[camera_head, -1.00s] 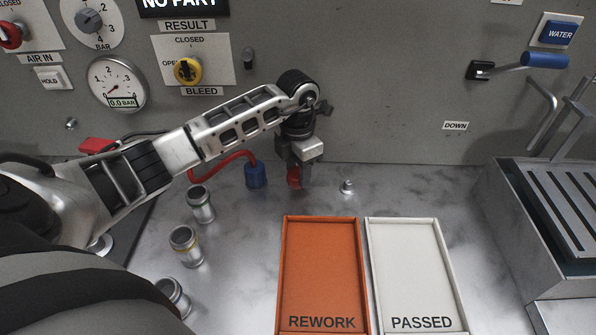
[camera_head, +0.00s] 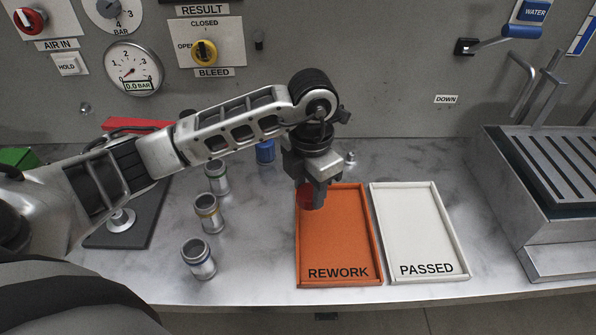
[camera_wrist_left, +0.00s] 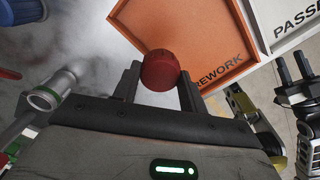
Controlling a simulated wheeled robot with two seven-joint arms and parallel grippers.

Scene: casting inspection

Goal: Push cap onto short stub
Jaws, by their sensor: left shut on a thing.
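My left gripper (camera_head: 310,190) points down over the upper left edge of the rework tray. It is shut on a red cap (camera_head: 307,197). In the left wrist view the red cap (camera_wrist_left: 160,70) sits between the two dark fingers. A small metal stub (camera_head: 350,158) stands on the bench behind the trays, apart from the cap; I cannot tell if it is the short stub. Another low metal piece (camera_head: 121,219) stands on a dark plate at left. My right gripper (camera_wrist_left: 291,78) shows at the right of the wrist view, fingers apart and empty.
The orange REWORK tray (camera_head: 300,262) and white PASSED tray (camera_head: 455,235) look empty. Three metal cylinders (camera_head: 198,260) stand left of them. A blue cap-like part (camera_head: 265,152) is behind my arm. A slatted metal unit (camera_head: 535,215) stands at right.

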